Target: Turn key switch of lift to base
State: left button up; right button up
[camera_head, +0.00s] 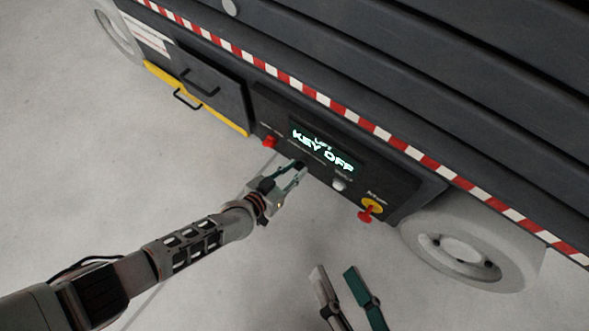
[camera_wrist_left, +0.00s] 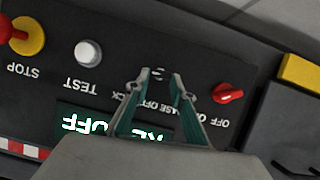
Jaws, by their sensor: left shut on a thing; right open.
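The lift's dark control panel (camera_head: 395,190) has a lit display (camera_head: 323,148) reading "KEY OFF". My left gripper (camera_head: 301,167) is at the panel just below the display. In the left wrist view, its two fingers (camera_wrist_left: 160,74) are closed in on the small key switch (camera_wrist_left: 158,71), by lettering where "OFF" and "BASE" can be read. The fingers partly cover the key, so its exact angle is hard to tell. My right gripper (camera_head: 336,268) is open and empty, low in the head view, away from the panel.
A red rotary switch (camera_head: 268,141) sits left of my left gripper. A white test button (camera_head: 338,184) and a red stop button on yellow (camera_head: 369,208) are to its right. A wheel (camera_head: 460,248) stands at the right. The floor around is clear.

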pick_arm(q)
jog(key=n+h, duration=0.1)
jog(key=n+g, duration=0.1)
jog(key=n, duration=0.1)
jog(key=shift+w+a+f+h, duration=0.15)
jog(key=shift+a+f+h, duration=0.05)
jog(key=shift+a+h, duration=0.2)
jog(key=shift+f+n+g+h, duration=0.15)
jog(key=shift+n+g+h, duration=0.25)
jog(key=shift+n+h, duration=0.5)
jog(key=shift+n, duration=0.5)
jog(key=o, duration=1.1)
jog(key=shift+w, duration=0.1)
jog(key=shift+a, duration=0.15)
jog(key=v, duration=1.2)
